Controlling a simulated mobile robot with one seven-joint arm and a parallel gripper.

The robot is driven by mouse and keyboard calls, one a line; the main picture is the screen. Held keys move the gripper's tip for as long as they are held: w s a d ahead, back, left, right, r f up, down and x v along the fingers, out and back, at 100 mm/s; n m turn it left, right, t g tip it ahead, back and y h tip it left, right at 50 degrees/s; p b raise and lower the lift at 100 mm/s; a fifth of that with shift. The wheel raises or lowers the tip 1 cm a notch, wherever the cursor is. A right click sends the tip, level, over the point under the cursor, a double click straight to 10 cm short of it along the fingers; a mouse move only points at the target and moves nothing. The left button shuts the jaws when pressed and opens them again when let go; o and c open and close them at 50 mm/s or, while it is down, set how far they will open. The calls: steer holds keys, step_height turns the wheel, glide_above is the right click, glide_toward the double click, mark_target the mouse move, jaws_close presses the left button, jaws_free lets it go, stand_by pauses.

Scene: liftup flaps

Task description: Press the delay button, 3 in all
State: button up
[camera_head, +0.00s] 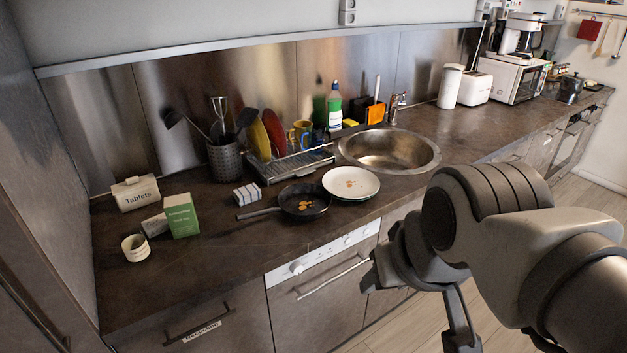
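The dishwasher (330,285) is built in under the counter, with its door shut and a long handle below the control strip. Its white control panel (322,257) carries a round knob (296,268) at the left and small controls (348,240) towards the right. The labels are too small to read, so I cannot tell which one is the delay button. My gripper (420,305) hangs at the right, in front of the cabinets and to the right of the panel. It seems apart from the panel. My arm partly hides it, and its opening is unclear.
A black pan (304,207) and a white plate (351,190) lie on the counter (230,262) above the dishwasher. The pan's handle points left. A sink (390,151) is behind. A drawer handle (199,323) sticks out at the lower left. The floor (400,330) in front looks clear.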

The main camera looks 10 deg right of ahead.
jaws_close()
stand_by(1.4)
